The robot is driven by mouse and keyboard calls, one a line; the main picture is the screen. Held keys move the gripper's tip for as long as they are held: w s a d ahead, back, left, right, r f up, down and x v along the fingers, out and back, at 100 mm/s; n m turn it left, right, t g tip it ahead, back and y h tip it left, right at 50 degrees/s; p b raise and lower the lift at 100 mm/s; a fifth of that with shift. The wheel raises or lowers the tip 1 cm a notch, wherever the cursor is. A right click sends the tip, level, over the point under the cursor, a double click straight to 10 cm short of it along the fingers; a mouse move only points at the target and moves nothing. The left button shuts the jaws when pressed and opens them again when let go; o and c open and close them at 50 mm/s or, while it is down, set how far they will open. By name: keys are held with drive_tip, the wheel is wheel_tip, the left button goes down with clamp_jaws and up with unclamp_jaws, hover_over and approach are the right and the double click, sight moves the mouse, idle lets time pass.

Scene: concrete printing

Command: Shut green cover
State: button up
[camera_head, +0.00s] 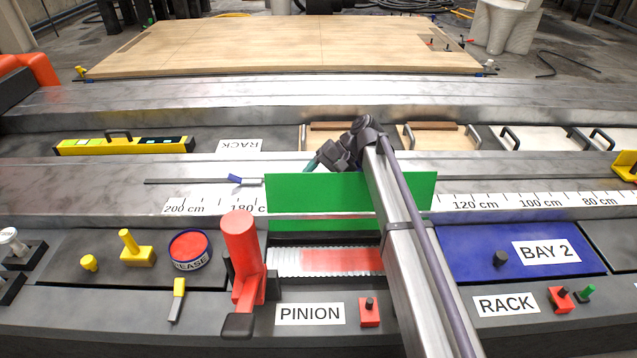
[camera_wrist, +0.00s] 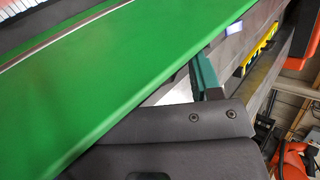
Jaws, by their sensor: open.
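The green cover (camera_head: 350,197) stands raised, close to upright, along the far side of an open bay. The toothed rack (camera_head: 325,262) with a red stretch lies uncovered in that bay, partly hidden by my arm. My gripper (camera_head: 314,163) is at the far side of the cover, near its top edge, and the cover hides part of it. In the wrist view the cover (camera_wrist: 100,75) fills the left as a broad green panel, and a teal finger of my gripper (camera_wrist: 206,74) shows beyond its edge. The jaws are open with nothing seen between them. Whether they touch the cover is unclear.
A red cylinder (camera_head: 240,245) stands at the bay's left end. The closed blue BAY 2 cover (camera_head: 475,262) lies to the right. A grease tin (camera_head: 189,250) and yellow parts sit left. A yellow level (camera_head: 125,146) lies behind, beyond the ruled rail.

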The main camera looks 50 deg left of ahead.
clamp_jaws()
idle(0.4)
